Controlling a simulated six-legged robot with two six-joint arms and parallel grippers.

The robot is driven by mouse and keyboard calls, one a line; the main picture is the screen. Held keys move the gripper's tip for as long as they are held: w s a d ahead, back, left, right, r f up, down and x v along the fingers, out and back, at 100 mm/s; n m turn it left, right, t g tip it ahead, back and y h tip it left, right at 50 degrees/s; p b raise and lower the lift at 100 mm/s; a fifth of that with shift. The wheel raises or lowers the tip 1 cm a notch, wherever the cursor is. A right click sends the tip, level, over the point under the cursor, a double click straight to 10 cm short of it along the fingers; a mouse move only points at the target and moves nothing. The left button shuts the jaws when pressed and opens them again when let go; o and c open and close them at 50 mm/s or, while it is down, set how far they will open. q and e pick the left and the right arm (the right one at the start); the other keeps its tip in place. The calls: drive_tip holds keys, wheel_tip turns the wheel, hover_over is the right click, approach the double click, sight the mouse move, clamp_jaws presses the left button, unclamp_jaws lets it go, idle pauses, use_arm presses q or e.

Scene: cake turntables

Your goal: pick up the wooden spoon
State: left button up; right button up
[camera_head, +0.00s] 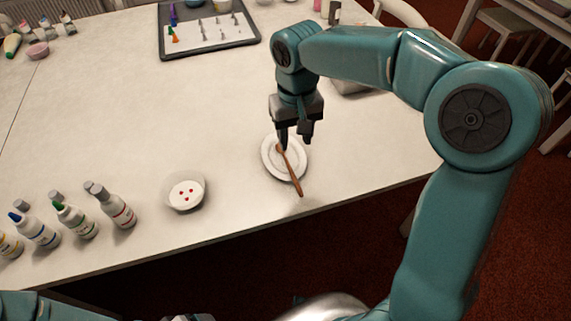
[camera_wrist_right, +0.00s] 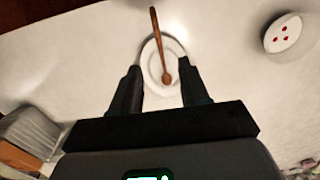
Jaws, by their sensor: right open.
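The wooden spoon (camera_head: 293,175) lies across a small white plate (camera_head: 269,163), its handle reaching past the rim toward the table's front edge. In the right wrist view the spoon (camera_wrist_right: 160,45) runs from the top down to its bowl on the plate (camera_wrist_right: 175,94). My right gripper (camera_head: 296,145) is open above the plate. In the wrist view its two fingers (camera_wrist_right: 160,92) stand on either side of the spoon's bowl end, with nothing gripped. In the head view the gripper partly hides the plate's far side.
A white dish (camera_head: 186,203) with red dots stands left of the plate. Several bottles (camera_head: 78,221) stand at the front left. A dark-framed tray (camera_head: 210,44) with piping nozzles lies at the back. The table between the tray and the white dish is clear.

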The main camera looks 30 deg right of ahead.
drive_tip(key=b, duration=0.1)
hover_over(296, 182)
drive_tip(key=f, duration=1)
drive_tip(key=shift+a+f, duration=0.2)
drive_tip(key=shift+w+f, duration=0.1)
drive_tip(key=shift+f, duration=0.15)
drive_tip(key=f, duration=0.4)
drive_tip(key=shift+d+f, duration=0.25)
drive_tip(key=shift+f, duration=0.4)
drive_tip(key=shift+r, duration=0.1)
drive_tip(key=shift+c, duration=0.9)
clamp_jaws()
